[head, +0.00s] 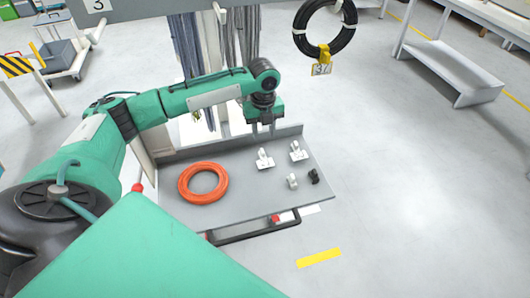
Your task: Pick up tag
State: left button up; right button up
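Two white tag-like pieces, one on the left (265,159) and one on the right (298,151), lie on the grey table. I cannot tell which is the task's tag. A yellow and white tag (321,67) with dark marks hangs on a black cable coil (301,38) at the upper right. My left gripper (263,131) points down over the table's back edge, just above and behind the left white piece. Its fingers are apart, with nothing seen between them. My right gripper is out of view.
An orange cable coil (203,182) lies on the left of the grey table (240,205). A small white piece (292,181) and a black one (314,176) lie at its right. A raised rim runs along the back. Cables hang behind.

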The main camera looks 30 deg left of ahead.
aim_at(263, 152)
pick_arm(q)
notch_tip(263, 152, down, 4)
jog(key=shift+r, duration=0.2)
notch_tip(263, 152, down, 3)
jog(key=shift+w+a+p, duration=0.1)
jog(key=shift+p, duration=0.4)
jog(key=f, duration=0.2)
jog(key=f+p, duration=0.1)
jog(key=shift+w+a+f, duration=0.1)
jog(key=shift+a+f, duration=0.1)
jog(key=shift+f, duration=0.4)
grip_shut()
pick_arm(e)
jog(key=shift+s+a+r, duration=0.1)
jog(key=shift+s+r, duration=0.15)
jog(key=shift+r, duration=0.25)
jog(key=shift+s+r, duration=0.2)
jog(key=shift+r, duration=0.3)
